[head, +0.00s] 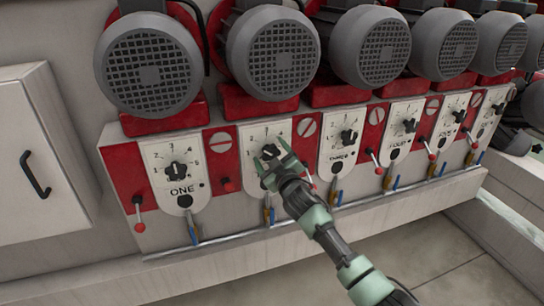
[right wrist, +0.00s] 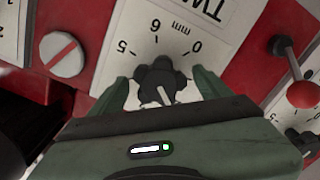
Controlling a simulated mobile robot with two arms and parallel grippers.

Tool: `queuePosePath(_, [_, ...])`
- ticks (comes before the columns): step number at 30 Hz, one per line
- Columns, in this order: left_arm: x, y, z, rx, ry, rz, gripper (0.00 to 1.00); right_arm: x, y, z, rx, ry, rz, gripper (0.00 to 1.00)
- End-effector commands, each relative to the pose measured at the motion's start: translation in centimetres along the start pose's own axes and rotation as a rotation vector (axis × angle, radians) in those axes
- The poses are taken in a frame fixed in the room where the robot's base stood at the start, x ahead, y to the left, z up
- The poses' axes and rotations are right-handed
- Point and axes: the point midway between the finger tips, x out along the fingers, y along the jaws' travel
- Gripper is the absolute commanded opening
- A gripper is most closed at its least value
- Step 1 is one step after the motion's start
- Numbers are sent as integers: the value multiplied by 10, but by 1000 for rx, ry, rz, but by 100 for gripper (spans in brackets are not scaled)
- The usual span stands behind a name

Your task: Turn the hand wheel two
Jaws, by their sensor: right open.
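Hand wheel two is a black lobed knob (head: 270,151) on the white dial plate (head: 254,133), second from the left in the head view. My right gripper (head: 272,156) is at this knob and hides the lower part of its plate. In the right wrist view the knob (right wrist: 162,80) sits between the two green fingers of my right gripper (right wrist: 161,88), one on each side. The jaws are open, with a gap visible beside the knob. The plate (right wrist: 175,25) appears upside down there, with part of its name and scale showing. My left gripper is not in view.
Dial one (head: 179,171) is to the left and dial three (head: 346,138) to the right. Red-knobbed levers (head: 138,227) stand between plates. Grey motors (head: 272,53) overhang the panel. A pipe rail (head: 225,236) runs below. The floor (head: 455,262) in front looks clear.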

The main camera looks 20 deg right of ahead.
Motion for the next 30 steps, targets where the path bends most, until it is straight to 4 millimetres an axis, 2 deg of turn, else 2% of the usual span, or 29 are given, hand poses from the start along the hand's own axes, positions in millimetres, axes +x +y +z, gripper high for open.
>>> queuePosePath(5, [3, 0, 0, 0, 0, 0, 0, -16, -1, 2, -1, -1, 0, 78])
queuePosePath(12, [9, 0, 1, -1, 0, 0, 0, -52, -1, 3, -2, -1, -1, 78])
queuePosePath(18, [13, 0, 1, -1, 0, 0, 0, -73, -1, 2, 0, -2, -1, 78])
queuePosePath(30, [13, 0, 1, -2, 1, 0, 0, -77, 0, 1, -1, -2, 0, 78])
